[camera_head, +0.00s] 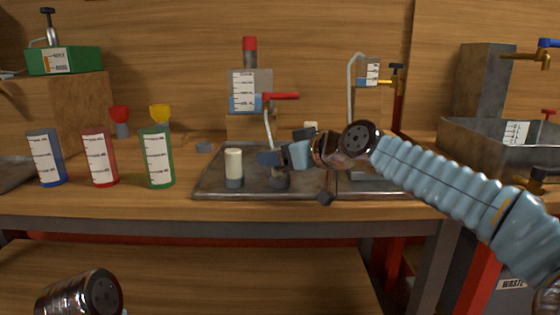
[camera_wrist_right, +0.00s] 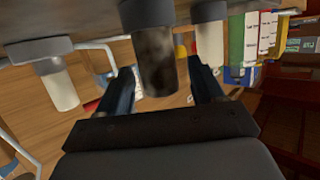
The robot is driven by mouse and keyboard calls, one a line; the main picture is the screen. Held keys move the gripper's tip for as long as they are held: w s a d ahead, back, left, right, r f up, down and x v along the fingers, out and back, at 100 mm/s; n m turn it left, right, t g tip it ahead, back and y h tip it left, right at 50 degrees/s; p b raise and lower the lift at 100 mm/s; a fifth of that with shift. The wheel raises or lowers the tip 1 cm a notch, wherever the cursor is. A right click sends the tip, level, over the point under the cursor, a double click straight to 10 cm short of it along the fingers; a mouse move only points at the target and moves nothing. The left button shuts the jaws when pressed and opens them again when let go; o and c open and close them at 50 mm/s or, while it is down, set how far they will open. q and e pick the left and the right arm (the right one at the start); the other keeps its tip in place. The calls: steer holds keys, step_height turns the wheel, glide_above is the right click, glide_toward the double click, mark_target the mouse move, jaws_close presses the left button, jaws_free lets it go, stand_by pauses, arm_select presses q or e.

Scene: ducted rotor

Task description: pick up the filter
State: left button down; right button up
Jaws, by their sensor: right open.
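Several upright cylinders on dark round bases look like filters. In the right wrist view, which is upside down, a dark, stained filter (camera_wrist_right: 156,62) is between the fingers of my open right gripper (camera_wrist_right: 160,72). I cannot tell if either finger touches it. A pale filter (camera_wrist_right: 60,88) is to its left and another pale one (camera_wrist_right: 209,42) to its right. In the head view my right gripper (camera_head: 274,157) is over the metal tray, right of a pale filter (camera_head: 233,163); the stained filter is mostly hidden there. My left gripper is out of view.
The filters stand on a shallow metal tray (camera_head: 212,185). Blue (camera_head: 46,158), red (camera_head: 99,158) and green (camera_head: 157,158) labelled containers stand left of it. Behind is a dispenser with a red lever (camera_head: 281,96). A tall curved pipe (camera_head: 350,95) rises behind my right arm.

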steer(key=shift+c, duration=0.5)
steer(key=c, duration=1)
steer(key=shift+o, duration=0.2)
